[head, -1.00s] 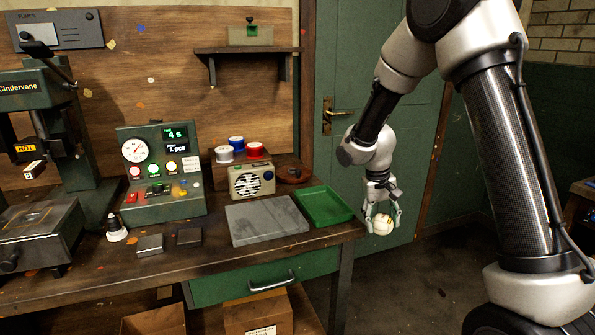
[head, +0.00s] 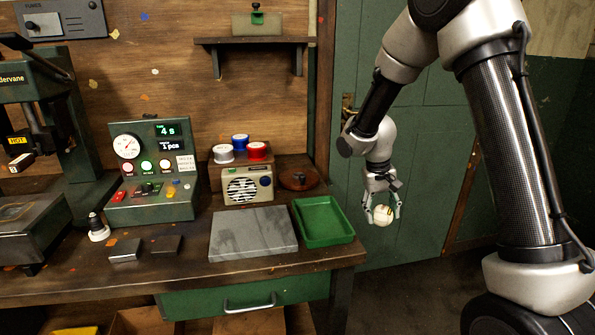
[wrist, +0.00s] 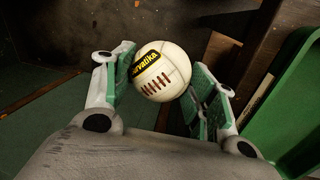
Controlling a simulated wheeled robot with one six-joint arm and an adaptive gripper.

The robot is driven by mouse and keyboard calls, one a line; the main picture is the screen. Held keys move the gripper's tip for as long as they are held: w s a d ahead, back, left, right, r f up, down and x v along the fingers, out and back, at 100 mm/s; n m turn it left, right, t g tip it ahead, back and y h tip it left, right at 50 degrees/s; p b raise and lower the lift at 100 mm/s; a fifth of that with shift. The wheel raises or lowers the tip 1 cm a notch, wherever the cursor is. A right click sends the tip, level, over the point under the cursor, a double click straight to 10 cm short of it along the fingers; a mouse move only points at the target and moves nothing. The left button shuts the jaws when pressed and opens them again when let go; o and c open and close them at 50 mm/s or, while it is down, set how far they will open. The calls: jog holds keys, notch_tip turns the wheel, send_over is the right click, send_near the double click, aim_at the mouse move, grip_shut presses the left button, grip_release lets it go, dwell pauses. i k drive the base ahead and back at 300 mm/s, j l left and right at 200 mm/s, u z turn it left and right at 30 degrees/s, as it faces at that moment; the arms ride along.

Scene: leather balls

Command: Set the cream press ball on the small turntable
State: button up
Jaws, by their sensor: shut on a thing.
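The cream press ball (head: 382,216) has a yellow-and-black label and dark stitching, both clear in the wrist view (wrist: 160,72). My gripper (head: 381,210) is shut on it, one green-padded finger on each side. It holds the ball in the air just right of the bench's right end, in front of the green door. A low, round, reddish-brown disc (head: 299,180), which looks like the small turntable, lies at the back right of the bench, right of the radio. Nothing is seen on it.
A green tray (head: 323,238) lies at the bench's right end, between my gripper and the rest of the bench. A grey slab (head: 253,236) lies left of it. A control box (head: 153,170) stands further left.

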aim_at(299, 174)
jog(key=i+l+u, duration=0.25)
jog(key=l, duration=0.15)
jog(key=i+l+u, duration=0.2)
jog(key=l, duration=0.2)
jog(key=i+l+u, duration=0.25)
jog(key=l, duration=0.2)
jog(key=l+u, duration=0.25)
jog(key=l, duration=0.25)
jog(key=i+l+u, duration=0.2)
jog(key=l, duration=0.3)
jog(key=l+u, duration=0.25)
jog(key=l, duration=0.25)
jog(key=l+u, duration=0.25)
jog(key=l, duration=0.45)
